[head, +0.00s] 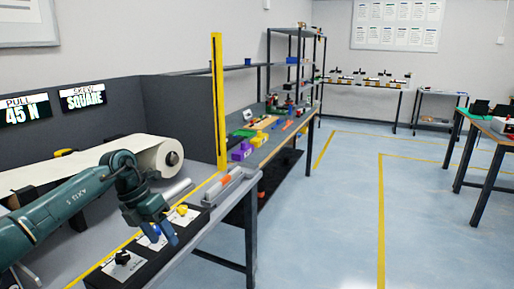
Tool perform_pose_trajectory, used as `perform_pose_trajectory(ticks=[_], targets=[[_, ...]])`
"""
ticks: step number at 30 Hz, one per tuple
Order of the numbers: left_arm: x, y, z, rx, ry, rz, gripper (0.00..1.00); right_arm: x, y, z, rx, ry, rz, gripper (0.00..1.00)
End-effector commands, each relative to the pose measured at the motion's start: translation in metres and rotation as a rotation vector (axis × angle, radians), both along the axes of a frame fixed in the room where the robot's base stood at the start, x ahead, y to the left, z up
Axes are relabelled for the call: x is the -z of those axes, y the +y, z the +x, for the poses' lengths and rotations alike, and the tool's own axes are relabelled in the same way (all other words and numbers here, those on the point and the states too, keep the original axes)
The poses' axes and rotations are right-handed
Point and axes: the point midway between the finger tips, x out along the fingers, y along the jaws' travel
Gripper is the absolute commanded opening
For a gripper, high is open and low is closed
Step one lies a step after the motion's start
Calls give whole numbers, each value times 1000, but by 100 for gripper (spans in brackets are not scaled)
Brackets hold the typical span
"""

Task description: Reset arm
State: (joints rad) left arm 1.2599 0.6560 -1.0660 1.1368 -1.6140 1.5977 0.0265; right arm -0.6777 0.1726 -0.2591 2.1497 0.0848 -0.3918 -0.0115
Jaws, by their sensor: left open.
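My left arm comes in from the left in the head view. My left gripper (166,240) points down over a black control panel (135,266) at the front of the bench and is open, with nothing seen in it. The panel carries a black knob (122,257), a blue knob (155,233) and a yellow knob (182,210). The gripper's fingers are close to the blue knob; I cannot tell whether they touch it. My right gripper is not in view.
A white belt roll (158,155) lies behind the arm. A yellow post (218,100) stands at the bench's far end. Two displays (82,96) read "PULL 45 N" and "SKEW SQUARE". A long workbench with tools (270,135) runs beyond. The blue floor (330,220) at right is clear.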

Motion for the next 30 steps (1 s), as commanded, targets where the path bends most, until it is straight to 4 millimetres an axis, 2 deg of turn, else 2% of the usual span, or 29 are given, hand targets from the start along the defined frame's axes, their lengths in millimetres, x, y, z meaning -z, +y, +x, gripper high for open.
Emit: perform_pose_trajectory(ticks=[1,4,6,9,13,16,20,23,26,30], targets=[[19,-39,-11,32,14,-119,54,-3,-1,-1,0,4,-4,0],[39,-109,-34,43,33,-384,54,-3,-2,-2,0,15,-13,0],[43,-155,-54,13,59,-586,54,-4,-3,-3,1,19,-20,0],[38,-205,-79,-89,113,-868,54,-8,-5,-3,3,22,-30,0],[21,-240,-101,-314,209,-1197,54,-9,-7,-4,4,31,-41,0],[12,-244,-109,-553,297,-1407,54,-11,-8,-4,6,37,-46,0],[17,-226,-116,-934,428,-1608,54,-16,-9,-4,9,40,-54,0],[37,-200,-126,-1269,539,-1692,54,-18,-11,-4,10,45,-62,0],[69,-170,-146,-1628,651,-1708,54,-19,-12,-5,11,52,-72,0],[119,-133,-194,-2097,805,-1624,54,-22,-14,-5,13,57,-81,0]])
